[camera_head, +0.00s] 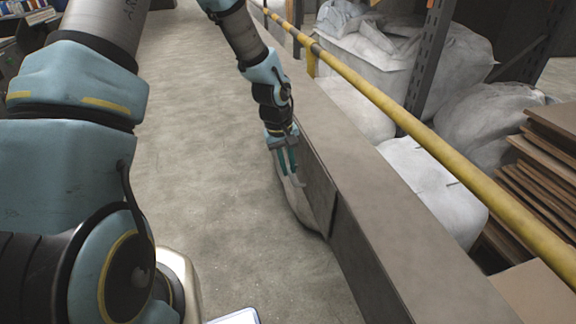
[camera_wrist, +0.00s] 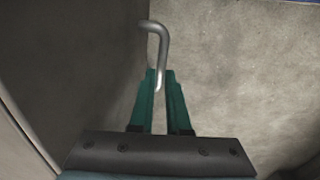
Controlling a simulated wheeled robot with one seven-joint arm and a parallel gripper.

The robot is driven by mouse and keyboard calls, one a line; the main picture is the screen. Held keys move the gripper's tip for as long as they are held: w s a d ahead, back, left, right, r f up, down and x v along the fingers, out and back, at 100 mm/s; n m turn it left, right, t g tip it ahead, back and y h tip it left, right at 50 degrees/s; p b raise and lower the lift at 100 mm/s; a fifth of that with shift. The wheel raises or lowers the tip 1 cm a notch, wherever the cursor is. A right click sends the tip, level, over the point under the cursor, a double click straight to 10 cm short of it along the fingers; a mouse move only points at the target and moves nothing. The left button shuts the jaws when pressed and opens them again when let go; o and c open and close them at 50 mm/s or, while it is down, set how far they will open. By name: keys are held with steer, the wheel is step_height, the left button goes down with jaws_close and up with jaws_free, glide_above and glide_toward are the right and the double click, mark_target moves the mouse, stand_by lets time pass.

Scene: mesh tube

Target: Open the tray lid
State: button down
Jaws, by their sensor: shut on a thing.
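My gripper (camera_head: 289,172) reaches down beside the long grey box-like structure (camera_head: 352,188). Its two teal fingers also show in the wrist view (camera_wrist: 161,82). They are closed around the lower end of a bent metal handle (camera_wrist: 157,38). The upper bend of the handle turns left towards a dark grey panel (camera_wrist: 85,50). In the head view the handle is small at the fingertips. A grey side panel (camera_head: 318,188) stands just right of the fingers. I cannot tell where the tray lid's edges are, or whether it has moved.
A yellow rail (camera_head: 400,118) runs along the far side of the grey structure. Behind it are white sacks (camera_head: 372,65), a rack post (camera_head: 430,60) and stacked brown boards (camera_head: 545,165). A pale sack-like shape (camera_head: 300,205) lies below the gripper. The floor (camera_head: 200,120) at left is open.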

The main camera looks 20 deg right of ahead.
steer(key=shift+a+r, duration=0.1)
stand_by(0.3)
steer(key=a+r+t+y+p, duration=0.1)
steer(key=a+r+y+p, duration=0.5)
steer(key=r+y, duration=0.6)
steer(key=shift+w+a+t+y+p, duration=0.35)
steer(key=shift+w+t+y+p, duration=0.1)
steer(key=shift+y+p, duration=0.7)
steer(key=c, duration=1.2)
jaws_free()
steer(key=shift+o, duration=0.2)
steer(key=b+v, duration=0.1)
steer(key=v, duration=1)
steer(key=shift+b, duration=0.3)
